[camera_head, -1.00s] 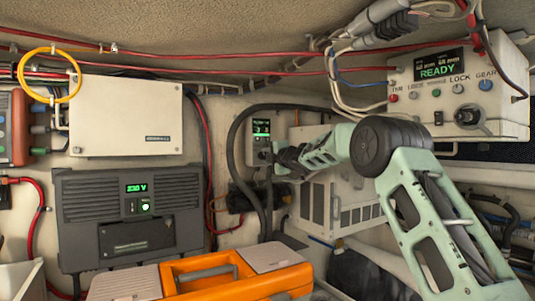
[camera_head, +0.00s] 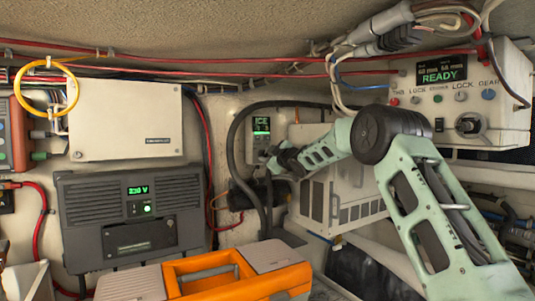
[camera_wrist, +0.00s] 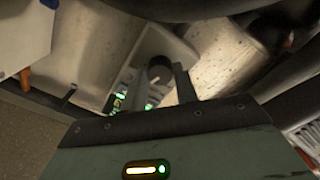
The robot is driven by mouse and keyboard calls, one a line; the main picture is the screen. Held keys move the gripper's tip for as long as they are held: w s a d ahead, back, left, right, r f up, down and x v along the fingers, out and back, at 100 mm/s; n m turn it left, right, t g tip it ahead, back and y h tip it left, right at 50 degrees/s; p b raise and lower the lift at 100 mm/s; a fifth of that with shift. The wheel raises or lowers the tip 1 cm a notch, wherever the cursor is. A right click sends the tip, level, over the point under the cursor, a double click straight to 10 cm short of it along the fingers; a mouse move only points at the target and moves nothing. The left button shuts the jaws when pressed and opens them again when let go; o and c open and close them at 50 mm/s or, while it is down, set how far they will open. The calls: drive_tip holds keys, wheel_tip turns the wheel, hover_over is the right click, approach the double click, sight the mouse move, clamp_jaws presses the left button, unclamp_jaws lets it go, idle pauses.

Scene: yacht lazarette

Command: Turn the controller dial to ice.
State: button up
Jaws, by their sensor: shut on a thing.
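The controller (camera_head: 261,128) is a small grey box on the back wall in the head view. Its green screen now reads ICE at the top. In the wrist view its pale housing (camera_wrist: 165,42) and lit green display lie ahead, partly covered by my fingers. The dark round dial (camera_wrist: 160,70) with a pale mark sits between the fingers. My gripper (camera_wrist: 163,82) is shut on the dial. In the head view my gripper (camera_head: 275,162) is against the lower part of the controller and hides the dial.
A dark hose (camera_head: 235,140) loops around the controller. A white vented box (camera_head: 335,200) stands to its right. A grey inverter (camera_head: 130,215) is at left, an orange toolbox (camera_head: 205,270) in front. The READY panel (camera_head: 455,100) is at upper right.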

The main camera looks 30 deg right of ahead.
drive_tip(key=shift+f+m, duration=0.1)
drive_tip(key=shift+m, duration=0.4)
drive_tip(key=o, duration=1)
drive_tip(key=shift+s, duration=0.1)
drive_tip(key=s+b, duration=0.2)
drive_tip(key=s, duration=0.3)
drive_tip(key=s+b, duration=0.3)
drive_tip(key=s, duration=0.3)
drive_tip(key=s+b, duration=0.2)
drive_tip(key=s, duration=0.4)
drive_tip(key=shift+s+d, duration=0.15)
drive_tip(key=shift+d, duration=0.15)
